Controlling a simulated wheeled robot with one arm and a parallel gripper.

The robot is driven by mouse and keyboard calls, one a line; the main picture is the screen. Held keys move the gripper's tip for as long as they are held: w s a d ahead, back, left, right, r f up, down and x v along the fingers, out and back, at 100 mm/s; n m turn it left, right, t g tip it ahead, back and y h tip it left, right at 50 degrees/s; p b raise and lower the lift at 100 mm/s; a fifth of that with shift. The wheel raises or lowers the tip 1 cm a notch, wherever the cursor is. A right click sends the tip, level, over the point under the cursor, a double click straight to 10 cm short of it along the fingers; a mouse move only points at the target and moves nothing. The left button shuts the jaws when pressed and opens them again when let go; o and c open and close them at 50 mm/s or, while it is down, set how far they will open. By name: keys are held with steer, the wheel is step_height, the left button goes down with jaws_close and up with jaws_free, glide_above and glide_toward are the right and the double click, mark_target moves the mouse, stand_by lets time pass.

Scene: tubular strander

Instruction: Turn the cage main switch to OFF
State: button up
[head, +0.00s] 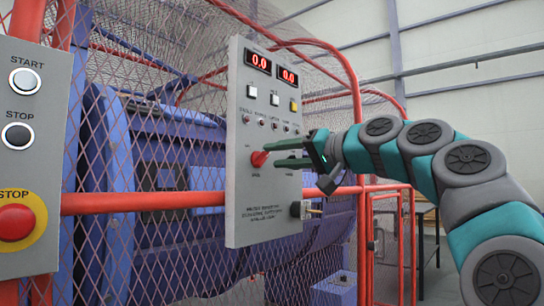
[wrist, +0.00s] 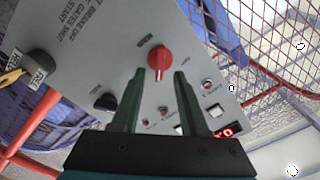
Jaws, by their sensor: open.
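A red rotary switch (head: 259,158) sits on the grey control panel (head: 245,215) in the head view. It also shows in the wrist view (wrist: 158,60), just beyond the fingertips and between their lines. In the wrist view my gripper (wrist: 159,74) is open, one finger towards each side of the red switch. I cannot tell whether either finger touches it.
A red guard rail (head: 140,202) and wire mesh stand behind. A stop-button box (head: 40,240) is at the left.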

mark_target(261, 159)
steer(key=shift+x, duration=1.2)
steer(key=shift+f, duration=0.1)
steer(key=shift+c, duration=0.3)
jaws_close()
